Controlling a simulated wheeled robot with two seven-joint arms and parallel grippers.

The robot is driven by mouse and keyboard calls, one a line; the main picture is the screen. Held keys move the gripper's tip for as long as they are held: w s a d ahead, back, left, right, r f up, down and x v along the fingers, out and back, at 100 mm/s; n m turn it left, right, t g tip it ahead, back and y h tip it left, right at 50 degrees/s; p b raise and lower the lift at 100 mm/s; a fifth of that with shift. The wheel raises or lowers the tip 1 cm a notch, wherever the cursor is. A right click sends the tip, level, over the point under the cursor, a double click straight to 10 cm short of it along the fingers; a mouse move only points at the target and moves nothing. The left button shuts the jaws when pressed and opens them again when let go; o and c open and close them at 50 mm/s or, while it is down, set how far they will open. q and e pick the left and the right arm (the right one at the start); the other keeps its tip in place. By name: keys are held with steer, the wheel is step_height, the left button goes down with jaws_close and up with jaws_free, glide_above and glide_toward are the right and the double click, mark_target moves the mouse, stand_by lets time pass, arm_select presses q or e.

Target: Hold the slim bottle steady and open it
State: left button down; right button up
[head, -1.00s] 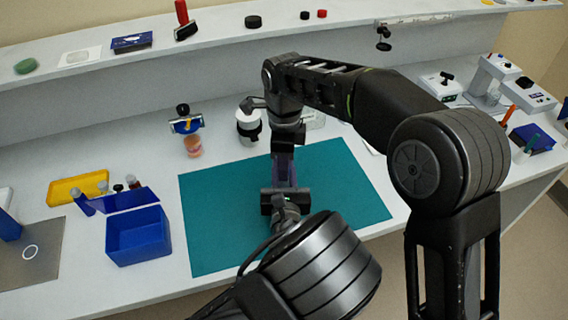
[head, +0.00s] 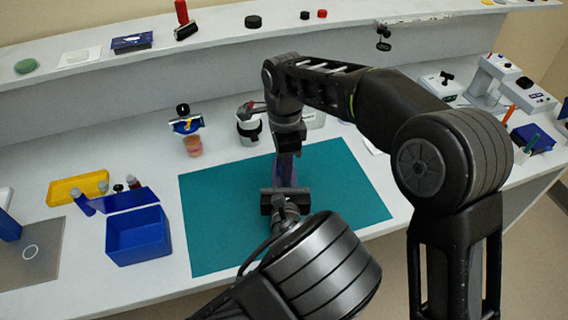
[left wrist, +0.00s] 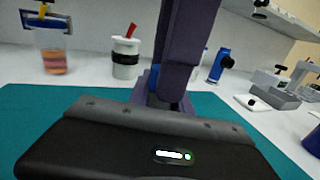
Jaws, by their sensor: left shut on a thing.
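The slim bottle shows only as a small blue patch (left wrist: 167,102) in the left wrist view, between purple gripper fingers; its cap and most of its body are hidden. My left gripper (head: 285,184) is shut on it over the teal mat (head: 222,215), its black palm low in the picture. My right gripper (head: 288,157) reaches down from above, right over the left one. Its dark purple fingers, also in the left wrist view (left wrist: 172,80), cover the bottle's top. I cannot tell whether they are closed on the cap.
A white jar with a black band (head: 249,128) stands behind the mat. A cup with orange contents (head: 193,146) is left of it. A blue open box (head: 138,236) and a yellow tray (head: 78,188) are at the left. The mat's left and right parts are clear.

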steer(key=o, duration=0.3)
steer(key=shift+r, duration=2.25)
steer(key=shift+r+m, duration=1.7)
steer(key=shift+r, duration=0.05)
steer(key=shift+d, duration=0.1)
